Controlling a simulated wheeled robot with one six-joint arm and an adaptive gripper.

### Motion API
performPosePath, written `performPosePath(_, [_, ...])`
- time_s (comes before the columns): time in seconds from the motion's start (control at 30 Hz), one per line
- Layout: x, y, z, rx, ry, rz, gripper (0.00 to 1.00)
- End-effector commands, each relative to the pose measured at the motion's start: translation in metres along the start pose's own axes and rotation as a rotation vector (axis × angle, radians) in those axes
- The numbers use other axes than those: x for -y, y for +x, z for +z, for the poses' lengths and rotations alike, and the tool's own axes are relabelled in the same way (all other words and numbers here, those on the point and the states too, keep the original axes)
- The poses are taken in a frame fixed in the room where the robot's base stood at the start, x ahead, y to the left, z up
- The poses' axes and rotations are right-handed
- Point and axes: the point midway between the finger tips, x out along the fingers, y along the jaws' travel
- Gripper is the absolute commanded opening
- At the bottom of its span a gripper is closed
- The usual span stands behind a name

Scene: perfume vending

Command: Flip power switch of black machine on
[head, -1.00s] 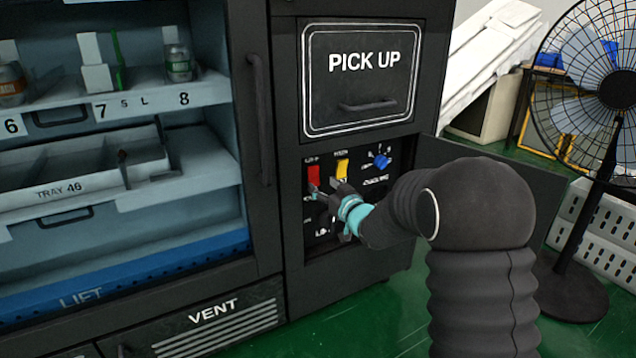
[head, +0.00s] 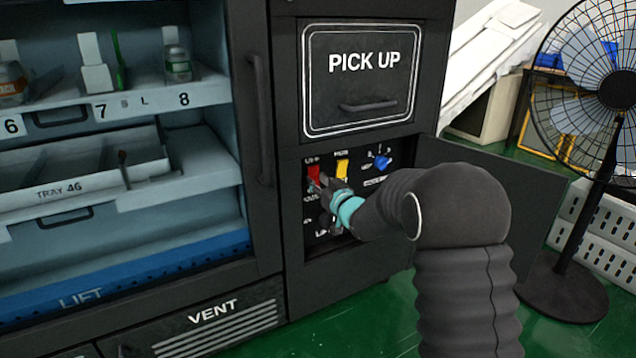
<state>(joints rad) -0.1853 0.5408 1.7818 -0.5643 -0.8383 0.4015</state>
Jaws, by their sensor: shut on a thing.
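The black machine (head: 287,250) fills the left and middle of the head view. Its control panel sits below the PICK UP hatch, behind an opened door (head: 505,185). A red switch (head: 313,173) is at the panel's upper left, a yellow switch (head: 342,167) beside it, and a blue knob (head: 382,161) to the right. My gripper (head: 322,185) is at the panel, at the lower edge of the red switch. Its fingers look closed together on something there, but they are small and partly hide what they touch. Labels on the panel are too small to read surely.
The PICK UP hatch (head: 362,78) with its handle is above the panel. A standing fan (head: 585,150) and a white perforated crate (head: 600,240) are at the right. Green floor (head: 375,325) is clear in front of the machine.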

Motion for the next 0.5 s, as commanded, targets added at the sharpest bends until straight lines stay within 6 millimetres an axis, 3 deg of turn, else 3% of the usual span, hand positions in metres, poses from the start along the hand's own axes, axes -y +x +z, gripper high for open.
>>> performPosePath(0.5, [-0.0003,0.0008,0.0019,-0.097,0.000,0.000,0.00])
